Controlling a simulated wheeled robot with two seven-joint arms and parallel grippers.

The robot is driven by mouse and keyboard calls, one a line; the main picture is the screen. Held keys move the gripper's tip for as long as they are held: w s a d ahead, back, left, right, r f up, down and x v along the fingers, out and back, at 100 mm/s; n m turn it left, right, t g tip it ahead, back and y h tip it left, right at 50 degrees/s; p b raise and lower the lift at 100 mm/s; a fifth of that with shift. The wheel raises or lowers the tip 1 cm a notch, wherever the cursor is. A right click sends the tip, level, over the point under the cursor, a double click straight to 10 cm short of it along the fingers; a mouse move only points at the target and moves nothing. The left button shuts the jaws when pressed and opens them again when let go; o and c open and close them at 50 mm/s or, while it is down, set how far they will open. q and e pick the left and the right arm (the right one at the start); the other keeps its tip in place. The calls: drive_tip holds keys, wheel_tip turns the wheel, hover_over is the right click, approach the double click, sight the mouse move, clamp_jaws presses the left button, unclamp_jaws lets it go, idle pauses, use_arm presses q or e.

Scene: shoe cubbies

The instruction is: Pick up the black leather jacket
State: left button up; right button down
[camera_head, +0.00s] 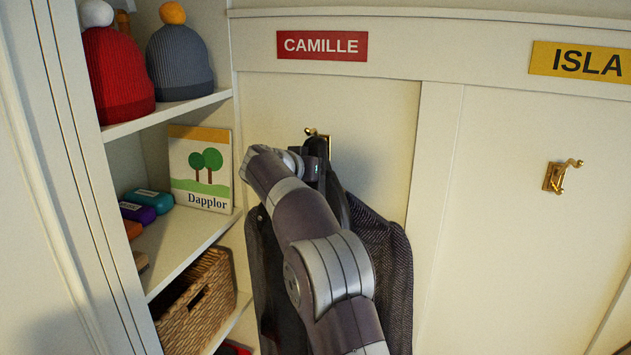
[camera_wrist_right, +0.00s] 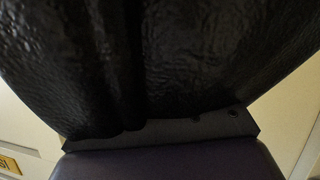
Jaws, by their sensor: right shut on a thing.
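In the right wrist view, wrinkled black leather (camera_wrist_right: 190,60) fills most of the picture. The fingertips are hidden there, and I cannot tell whether the jacket still touches the hook. My left gripper is in neither view.
An open shelf (camera_head: 190,250) at left holds knit hats (camera_head: 182,60), a tree picture book (camera_head: 200,170) and a woven basket (camera_head: 198,310). An empty brass hook (camera_head: 556,177) is at right under the yellow ISLA sign (camera_head: 580,62). The wall panel there is clear.

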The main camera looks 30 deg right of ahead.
drive_tip(key=shift+s+a+b, duration=1.05)
drive_tip(key=shift+a, duration=0.1)
drive_tip(key=shift+s+a+f+b, duration=0.15)
drive_tip(key=shift+f+b, duration=0.15)
drive_tip(key=f+b, duration=0.2)
drive_tip(key=f, duration=0.1)
drive_tip(key=a+f+b, duration=0.1)
drive_tip(key=f, duration=0.1)
drive_tip(key=shift+s, duration=0.3)
drive_tip(key=shift+s+a+f+b, duration=0.15)
drive_tip(key=shift+f+b, duration=0.3)
drive_tip(key=shift+f, duration=0.1)
drive_tip(key=shift+s+a+f+b, duration=0.1)
drive_tip(key=shift+f+b, duration=0.3)
drive_tip(key=shift+f, duration=0.15)
drive_tip(key=shift+s+a+f, duration=0.1)
drive_tip(key=shift+a, duration=0.1)
drive_tip(key=s+a+b, duration=0.6)
drive_tip(key=s+a, duration=0.2)
drive_tip(key=a, duration=0.5)
drive_tip(key=shift+a+f, duration=0.2)
drive_tip(key=shift+f, duration=0.2)
drive_tip(key=shift+s+f, duration=0.1)
